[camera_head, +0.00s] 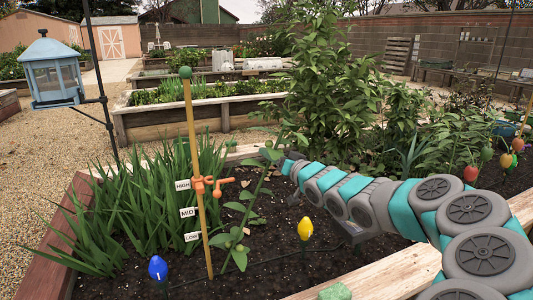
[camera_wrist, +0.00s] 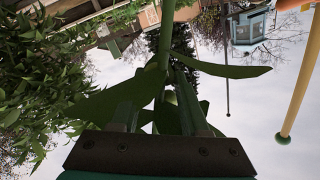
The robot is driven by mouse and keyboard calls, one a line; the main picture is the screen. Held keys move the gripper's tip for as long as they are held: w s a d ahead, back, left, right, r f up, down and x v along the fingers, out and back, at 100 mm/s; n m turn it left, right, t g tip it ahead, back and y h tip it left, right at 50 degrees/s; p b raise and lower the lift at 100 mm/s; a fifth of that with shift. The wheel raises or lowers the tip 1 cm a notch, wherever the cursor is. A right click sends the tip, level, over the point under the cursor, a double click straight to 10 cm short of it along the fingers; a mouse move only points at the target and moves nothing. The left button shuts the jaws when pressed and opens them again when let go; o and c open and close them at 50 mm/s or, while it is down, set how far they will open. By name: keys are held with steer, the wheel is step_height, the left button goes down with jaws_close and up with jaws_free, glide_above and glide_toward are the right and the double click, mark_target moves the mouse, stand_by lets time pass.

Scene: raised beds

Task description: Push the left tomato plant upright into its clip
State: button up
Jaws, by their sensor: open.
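The left tomato plant (camera_head: 245,205) is a green stem with broad leaves and a few small green fruits. It leans to the right of its yellow stake (camera_head: 190,130), and its upper stem stands apart from the orange clip (camera_head: 208,186) on the stake. My gripper (camera_head: 281,160) is beside the plant's upper part, on its right. In the wrist view my open gripper (camera_wrist: 160,85) has the green stem (camera_wrist: 164,50) in line with the gap between its fingers; I cannot tell whether they touch. Leaves hide part of the fingers. The stake (camera_wrist: 302,85) shows at right.
HIGH, MID and LOW tags (camera_head: 188,212) stand beside the stake. Tall grassy leaves (camera_head: 140,205) fill the bed's left. A blue bulb-shaped marker (camera_head: 158,268) and a yellow one (camera_head: 305,228) stand in the soil. A large leafy bush (camera_head: 325,80) rises behind my arm.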

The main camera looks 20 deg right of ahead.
steer(key=shift+x, duration=1.35)
jaws_close()
stand_by(0.6)
